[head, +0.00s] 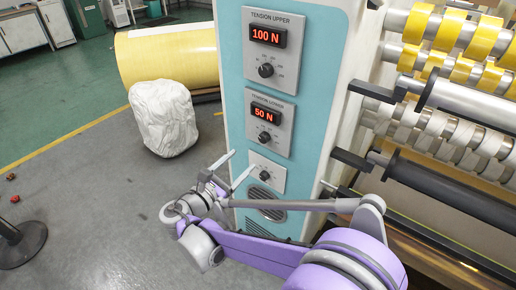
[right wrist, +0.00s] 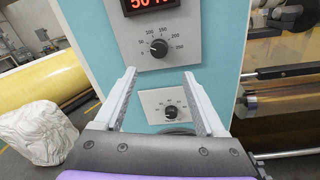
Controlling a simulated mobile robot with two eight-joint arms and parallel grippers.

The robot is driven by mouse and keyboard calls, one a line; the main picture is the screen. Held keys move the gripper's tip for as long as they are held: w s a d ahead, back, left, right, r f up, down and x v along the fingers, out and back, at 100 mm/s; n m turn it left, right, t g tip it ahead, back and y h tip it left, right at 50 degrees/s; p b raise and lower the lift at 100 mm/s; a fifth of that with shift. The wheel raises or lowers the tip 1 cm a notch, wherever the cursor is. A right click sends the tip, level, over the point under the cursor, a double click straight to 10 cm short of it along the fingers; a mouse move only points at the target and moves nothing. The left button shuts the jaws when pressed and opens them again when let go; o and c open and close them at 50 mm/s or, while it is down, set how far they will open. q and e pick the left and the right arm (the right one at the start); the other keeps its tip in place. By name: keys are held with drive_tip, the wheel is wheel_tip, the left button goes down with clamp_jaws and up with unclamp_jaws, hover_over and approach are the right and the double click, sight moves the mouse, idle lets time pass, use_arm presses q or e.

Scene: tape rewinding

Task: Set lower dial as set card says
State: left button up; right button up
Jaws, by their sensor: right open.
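The lower tension panel (head: 285,119) is on the blue machine front, with a red display (head: 265,114) reading 50 N. Its black lower dial (head: 264,137) also shows in the right wrist view (right wrist: 159,48), ringed by a printed scale; its exact pointer angle is too small to tell. My right gripper (head: 233,168) is open and empty, left of and below the lower dial in the head view. In the right wrist view its fingertips (right wrist: 159,72) sit below the dial, apart from it. I see no set card. My left gripper is not in view.
The upper tension panel (head: 289,21) reads 100 N above its own dial (head: 266,70). A smaller panel with a knob (right wrist: 171,112) is below. Rollers with yellow tape (head: 449,30) are at right. A white wrapped bundle (head: 163,117) and a yellow roll (head: 165,56) stand at left.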

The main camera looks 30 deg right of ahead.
sight(262, 140)
drive_tip(key=x, duration=1)
drive_tip(key=shift+w+d+r, duration=0.15)
drive_tip(key=shift+d+r, duration=0.1)
drive_tip(key=shift+d, duration=0.05)
clamp_jaws()
